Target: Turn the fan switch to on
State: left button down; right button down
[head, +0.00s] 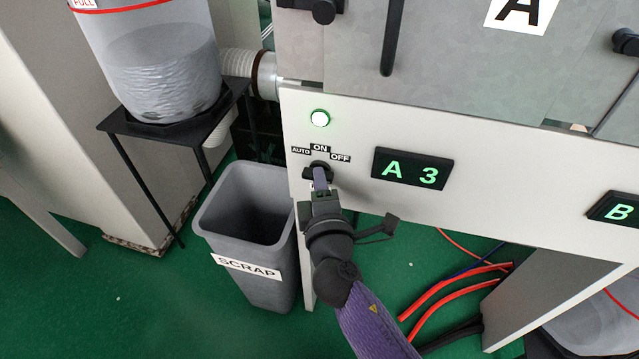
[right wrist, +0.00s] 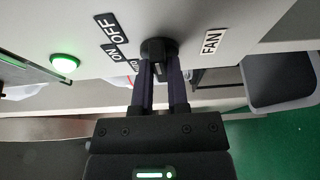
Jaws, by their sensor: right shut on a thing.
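The fan switch (head: 318,169) is a black rotary knob on the white panel, below the AUTO, ON and OFF labels (head: 320,147). My right gripper (head: 320,183) reaches up to it from below and is shut on the knob. In the right wrist view, both fingers (right wrist: 162,85) hold the black knob (right wrist: 158,50), beside a FAN label (right wrist: 213,42). The gripper hides part of the knob, so I cannot tell exactly which label it points to. A round lamp (head: 319,118) above the labels glows green. My left gripper is not in view.
A grey SCRAP bin (head: 215,215) stands below and left of the switch. A clear container (head: 160,70) sits on a black stand at the upper left. A display (head: 412,169) reading A 3 is right of the switch. Red hoses (head: 450,287) lie on the green floor.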

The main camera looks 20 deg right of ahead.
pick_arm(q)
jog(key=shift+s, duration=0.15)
pick_arm(e)
jog(key=c, duration=0.6)
grip_release()
jog(key=shift+c, duration=0.2)
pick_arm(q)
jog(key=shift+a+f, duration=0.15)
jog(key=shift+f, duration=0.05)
pick_arm(e)
jog(key=v, duration=1)
